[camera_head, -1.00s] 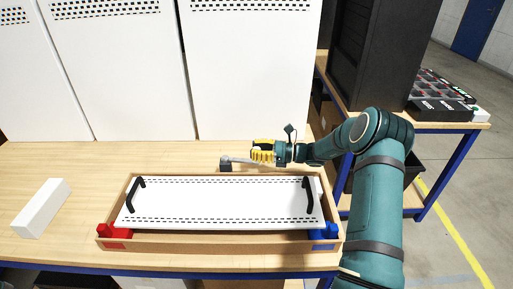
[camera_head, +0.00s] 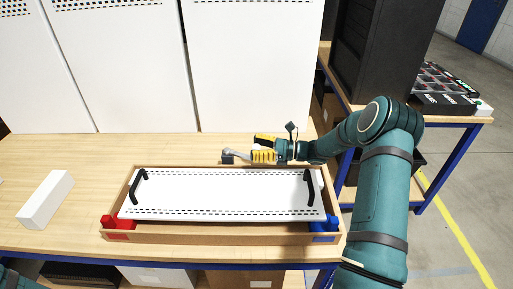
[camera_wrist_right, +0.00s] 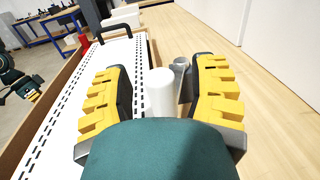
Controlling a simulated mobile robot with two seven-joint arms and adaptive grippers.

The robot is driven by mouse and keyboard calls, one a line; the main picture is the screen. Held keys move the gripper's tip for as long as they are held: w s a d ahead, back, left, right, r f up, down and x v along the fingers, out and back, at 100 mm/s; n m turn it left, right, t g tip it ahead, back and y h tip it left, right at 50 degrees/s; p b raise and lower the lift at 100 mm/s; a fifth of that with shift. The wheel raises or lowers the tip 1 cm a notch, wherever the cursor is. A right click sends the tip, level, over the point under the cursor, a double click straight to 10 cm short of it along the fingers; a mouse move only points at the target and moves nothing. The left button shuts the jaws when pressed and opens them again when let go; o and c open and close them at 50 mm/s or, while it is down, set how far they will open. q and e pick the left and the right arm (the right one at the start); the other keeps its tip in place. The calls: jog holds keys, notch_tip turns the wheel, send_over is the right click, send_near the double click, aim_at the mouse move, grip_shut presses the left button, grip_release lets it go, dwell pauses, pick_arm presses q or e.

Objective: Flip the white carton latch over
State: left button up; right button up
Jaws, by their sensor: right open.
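A light grey lever on a dark block (camera_head: 228,157) stands on the table just behind the wooden tray; it may be the latch. My right gripper (camera_head: 263,149), with yellow ribbed fingers, is open beside it, to its right. In the right wrist view a white cylinder (camera_wrist_right: 159,92) shows between the spread fingers of my right gripper (camera_wrist_right: 162,95), and a grey round-ended part (camera_wrist_right: 180,68) is just beyond. I cannot tell whether either finger touches them. A teal arm with a small yellow part (camera_wrist_right: 30,94), likely my left gripper, is at the wrist view's left edge.
The wooden tray (camera_head: 200,236) holds a white perforated panel (camera_head: 225,190) with two black handles, red blocks (camera_head: 112,222) and blue blocks (camera_head: 325,226). A white carton (camera_head: 46,200) lies at the left. Tall white panels stand behind. A black rack (camera_head: 375,60) stands right.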

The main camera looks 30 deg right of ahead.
jog(key=v, duration=1.2)
